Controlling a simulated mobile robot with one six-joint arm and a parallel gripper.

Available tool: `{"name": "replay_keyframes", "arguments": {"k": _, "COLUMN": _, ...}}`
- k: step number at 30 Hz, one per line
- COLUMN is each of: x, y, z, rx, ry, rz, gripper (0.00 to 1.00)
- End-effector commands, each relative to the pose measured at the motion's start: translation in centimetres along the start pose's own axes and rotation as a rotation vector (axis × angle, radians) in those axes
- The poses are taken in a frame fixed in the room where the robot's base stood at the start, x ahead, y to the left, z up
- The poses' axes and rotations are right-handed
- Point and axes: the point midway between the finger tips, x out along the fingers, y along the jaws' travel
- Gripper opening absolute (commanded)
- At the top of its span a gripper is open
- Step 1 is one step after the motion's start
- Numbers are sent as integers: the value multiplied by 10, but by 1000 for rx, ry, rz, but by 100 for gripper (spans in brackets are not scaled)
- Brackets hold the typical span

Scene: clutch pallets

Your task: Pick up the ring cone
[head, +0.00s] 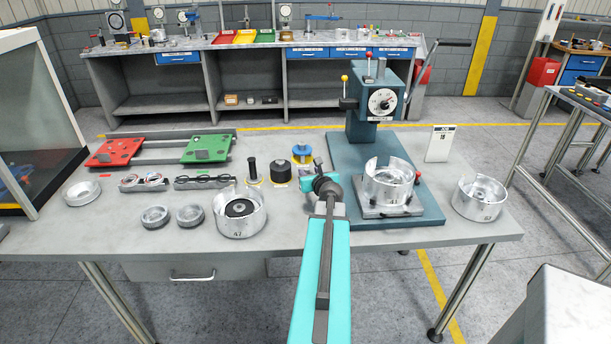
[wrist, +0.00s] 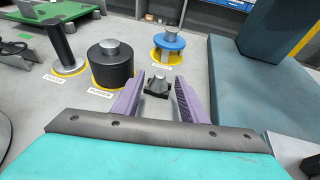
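The piece that looks most like the ring cone is a blue disc with a silver top (wrist: 171,44) on a yellow round spot at the back of the wrist view. It also shows in the head view (head: 302,153); its label is too small to read. My gripper (wrist: 160,82) is open, with its two purple fingers apart, in front of the blue piece and not touching it. A small dark grey piece (wrist: 157,87) shows between the fingertips; I cannot tell whether it lies on the table. In the head view my gripper (head: 306,177) is low over the bench.
A black cylinder with a silver top (wrist: 111,64) and a black upright handle (wrist: 62,48) stand left of my gripper. The teal press (head: 372,110) stands to the right. Metal housings, one (head: 223,226) at front left, stand on the bench (head: 150,255).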

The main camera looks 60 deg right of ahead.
Motion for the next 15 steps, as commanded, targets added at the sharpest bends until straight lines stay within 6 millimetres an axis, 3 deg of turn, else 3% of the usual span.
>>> {"name": "replay_keyframes", "arguments": {"k": 8, "x": 4, "y": -1, "z": 0, "rx": 0, "ry": 0, "rz": 0, "gripper": 39}}
{"name": "replay_keyframes", "arguments": {"k": 15, "x": 21, "y": -2, "z": 0, "rx": 0, "ry": 0, "rz": 1, "gripper": 39}}
